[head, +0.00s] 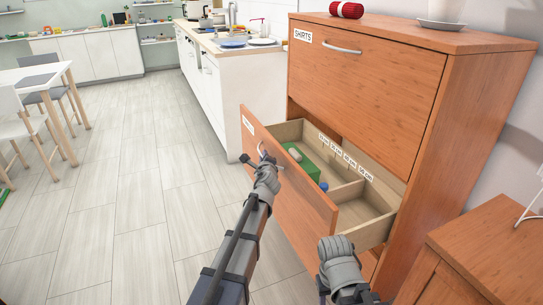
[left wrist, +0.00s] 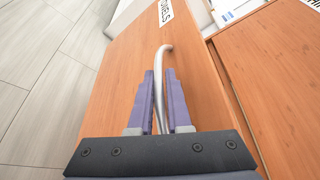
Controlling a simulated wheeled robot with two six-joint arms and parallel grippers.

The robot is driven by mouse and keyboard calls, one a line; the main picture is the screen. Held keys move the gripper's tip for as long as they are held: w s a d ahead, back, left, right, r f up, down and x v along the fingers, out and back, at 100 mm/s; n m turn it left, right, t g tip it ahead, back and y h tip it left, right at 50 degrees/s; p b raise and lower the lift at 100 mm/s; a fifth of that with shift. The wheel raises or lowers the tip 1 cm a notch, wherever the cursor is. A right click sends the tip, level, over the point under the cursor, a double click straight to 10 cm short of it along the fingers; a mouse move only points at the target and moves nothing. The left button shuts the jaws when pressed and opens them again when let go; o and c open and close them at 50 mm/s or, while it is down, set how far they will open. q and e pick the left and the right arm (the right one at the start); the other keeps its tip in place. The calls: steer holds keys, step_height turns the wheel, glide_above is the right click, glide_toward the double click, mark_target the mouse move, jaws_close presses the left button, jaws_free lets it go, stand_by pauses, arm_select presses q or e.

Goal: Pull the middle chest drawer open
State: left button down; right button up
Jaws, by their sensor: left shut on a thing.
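The wooden chest (head: 370,70) stands at the right in the head view. Its middle drawer (head: 290,180) is pulled out, and the inside shows with dividers and small labels. My left gripper (head: 264,163) is at the drawer front. In the left wrist view its two purple fingers (left wrist: 160,100) are on either side of the curved metal handle (left wrist: 164,60), shut on it. The drawer front (left wrist: 120,80) also fills much of that view. My right arm's end (head: 338,255) is low in the head view, in front of the drawer; its fingers cannot be made out.
A green box (head: 305,163), a pale rounded item (head: 295,154) and a small blue item (head: 324,186) lie in the drawer. The top drawer (head: 360,75), labelled SHIRTS, is shut. A wooden cabinet (head: 490,250) stands at the lower right.

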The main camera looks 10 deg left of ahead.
arm_select(q)
steer(key=shift+s+a, duration=0.2)
steer(key=c, duration=0.9)
jaws_free()
steer(key=shift+o, duration=0.2)
steer(key=p+v, duration=0.1)
steer(key=v, duration=0.6)
steer(key=shift+s+p, duration=0.3)
